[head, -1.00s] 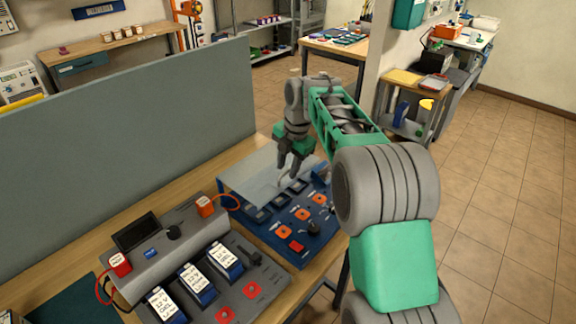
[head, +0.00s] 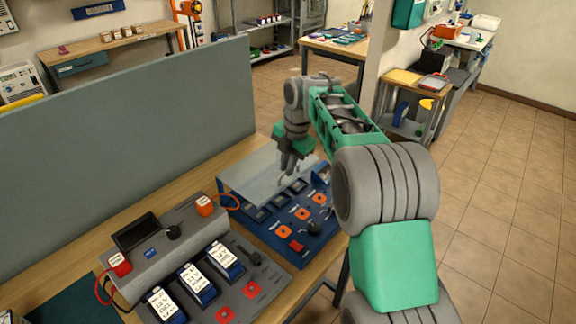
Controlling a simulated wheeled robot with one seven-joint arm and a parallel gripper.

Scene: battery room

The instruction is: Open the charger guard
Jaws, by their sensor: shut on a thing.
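The charger guard (head: 256,182) is a clear, pale panel over the back part of the blue charger (head: 281,253). It lies tilted above the charger's dark slots, and the front row of controls is uncovered. My gripper (head: 289,172) points down at the guard's right part, near its front edge. Its fingers are together, shut on the guard. The exact grip point is small and partly hidden by the fingers.
A grey charger (head: 178,252) with several white-labelled batteries stands to the left on the wooden bench. A grey partition (head: 120,120) rises behind. The tiled floor (head: 505,170) at the right is clear.

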